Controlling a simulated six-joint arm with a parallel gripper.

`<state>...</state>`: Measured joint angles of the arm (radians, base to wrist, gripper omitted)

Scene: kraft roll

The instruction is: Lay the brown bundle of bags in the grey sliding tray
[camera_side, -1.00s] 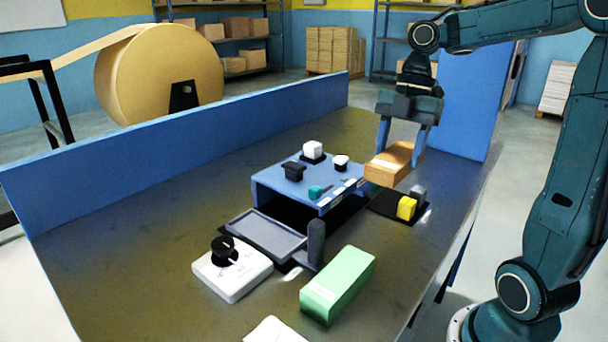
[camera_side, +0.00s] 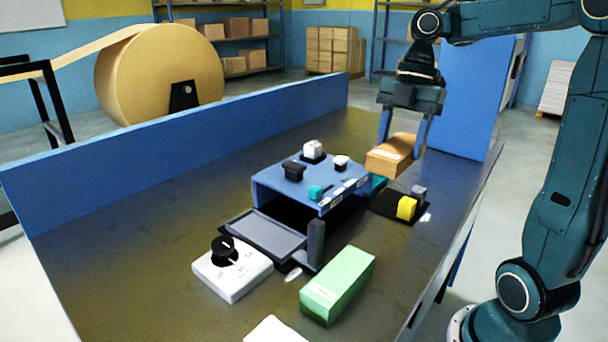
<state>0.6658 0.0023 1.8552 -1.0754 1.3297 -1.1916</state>
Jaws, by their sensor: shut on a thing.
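The brown bundle of bags (camera_side: 389,156) is a tan block with a pale label on its near end. My gripper (camera_side: 405,140) is shut on it, one finger on each side, and holds it above the table, right of the blue box. The grey sliding tray (camera_side: 266,236) sticks out from the open front of the blue box (camera_side: 300,185). Its visible floor is empty. A dark upright handle (camera_side: 316,243) stands at its right front corner. The tray's back part is hidden inside the box.
A green block (camera_side: 338,285) lies in front of the tray. A white box with a black knob (camera_side: 232,272) stands at its left. Small switches sit on the blue box. A black pad with a yellow block (camera_side: 406,208) lies below the bundle. A blue wall (camera_side: 180,155) runs behind.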

